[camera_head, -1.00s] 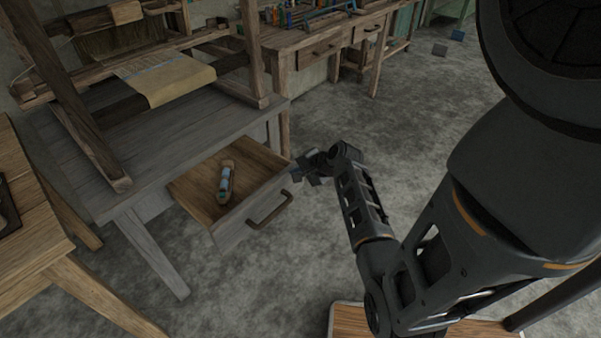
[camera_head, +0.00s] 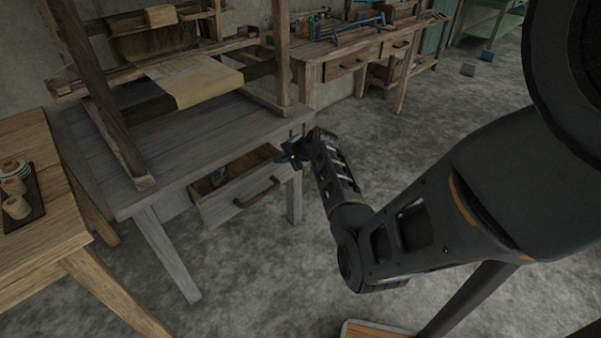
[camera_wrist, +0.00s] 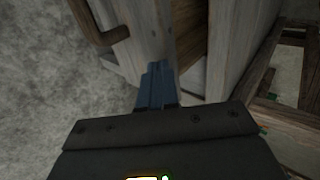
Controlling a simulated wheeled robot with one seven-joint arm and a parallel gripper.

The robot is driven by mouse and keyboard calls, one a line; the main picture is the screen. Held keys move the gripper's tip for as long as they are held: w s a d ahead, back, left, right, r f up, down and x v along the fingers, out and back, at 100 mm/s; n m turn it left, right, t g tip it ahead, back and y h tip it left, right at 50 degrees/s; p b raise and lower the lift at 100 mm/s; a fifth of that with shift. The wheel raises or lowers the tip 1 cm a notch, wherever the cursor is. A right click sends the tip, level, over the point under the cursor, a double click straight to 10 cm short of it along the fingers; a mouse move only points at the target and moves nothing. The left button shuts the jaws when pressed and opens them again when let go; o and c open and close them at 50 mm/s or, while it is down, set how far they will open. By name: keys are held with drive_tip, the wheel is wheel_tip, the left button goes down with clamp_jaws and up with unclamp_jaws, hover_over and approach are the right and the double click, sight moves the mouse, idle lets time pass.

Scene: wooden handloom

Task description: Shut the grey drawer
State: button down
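The grey drawer (camera_head: 229,205) is partly open under the grey table of the loom in the head view. Its dark curved handle (camera_head: 257,192) is on the front; it also shows in the wrist view (camera_wrist: 97,30). A shuttle-like item (camera_head: 218,176) lies inside, partly hidden under the tabletop. My gripper (camera_head: 286,154) is at the drawer's right front corner, away from the handle. In the wrist view its blue fingers (camera_wrist: 157,88) are together, close to the drawer's wood; I cannot tell whether they touch it. Nothing shows between them.
The loom's table (camera_head: 95,165) has a leg near the drawer's right side. A wooden table (camera_head: 50,235) with a dark tray of cups (camera_head: 38,208) stands at the left. A workbench (camera_head: 330,62) stands behind.

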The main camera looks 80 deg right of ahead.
sight(270, 149)
drive_tip(key=w+d+b, duration=0.1)
drive_tip(key=w, duration=0.1)
drive_tip(key=w+d, duration=0.1)
drive_tip(key=w, duration=0.1)
drive_tip(key=w+d+b, duration=0.1)
drive_tip(key=w+d, duration=0.1)
drive_tip(key=shift+w+f+b, duration=0.1)
drive_tip(key=shift+w+b, duration=0.05)
drive_tip(key=shift+b, duration=0.15)
drive_tip(key=shift+a, duration=0.1)
